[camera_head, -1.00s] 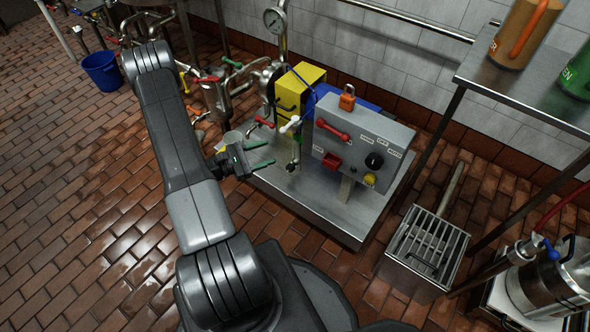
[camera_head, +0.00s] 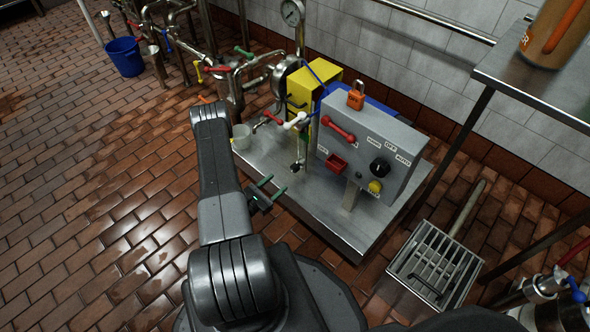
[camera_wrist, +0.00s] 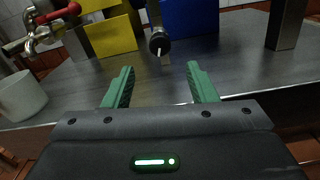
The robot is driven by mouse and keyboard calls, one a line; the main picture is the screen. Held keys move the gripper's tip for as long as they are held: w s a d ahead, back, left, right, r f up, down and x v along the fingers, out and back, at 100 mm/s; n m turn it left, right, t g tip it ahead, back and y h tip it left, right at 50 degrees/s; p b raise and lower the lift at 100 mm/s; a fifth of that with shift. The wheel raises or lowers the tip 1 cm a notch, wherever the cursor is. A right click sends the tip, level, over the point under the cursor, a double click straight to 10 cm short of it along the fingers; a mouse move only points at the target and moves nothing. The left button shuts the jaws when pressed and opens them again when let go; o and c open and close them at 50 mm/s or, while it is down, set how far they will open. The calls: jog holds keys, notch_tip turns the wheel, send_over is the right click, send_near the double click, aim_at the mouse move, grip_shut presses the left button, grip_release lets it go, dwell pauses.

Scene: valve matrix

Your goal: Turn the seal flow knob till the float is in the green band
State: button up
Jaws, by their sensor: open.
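A small dark round knob with a white mark (camera_wrist: 159,44), which looks like the seal flow knob, hangs at the foot of a thin upright tube. The knob also shows in the head view (camera_head: 295,168), left of the grey control box. The tube (camera_head: 302,146) is too small for me to make out a float or green band. My gripper (camera_head: 272,187) is open and empty at the front edge of the steel skid. In the wrist view its green fingers (camera_wrist: 160,72) point toward the knob, which lies beyond the tips, between them and apart from them.
The grey control box (camera_head: 398,144) has a red handle, a black selector and a yellow button. A white cup (camera_head: 242,137) stands on the skid at left under a red-handled tap (camera_head: 268,118). A floor grate (camera_head: 434,262) and steel shelf lie right. Open brick floor is left.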

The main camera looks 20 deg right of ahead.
aim_at(293, 170)
jog(key=b+x, duration=0.2)
jog(key=x, duration=0.8)
jog(key=shift+w+d, duration=0.15)
jog(key=shift+d, duration=0.2)
jog(key=shift+c, duration=0.2)
jog(key=c, duration=0.9)
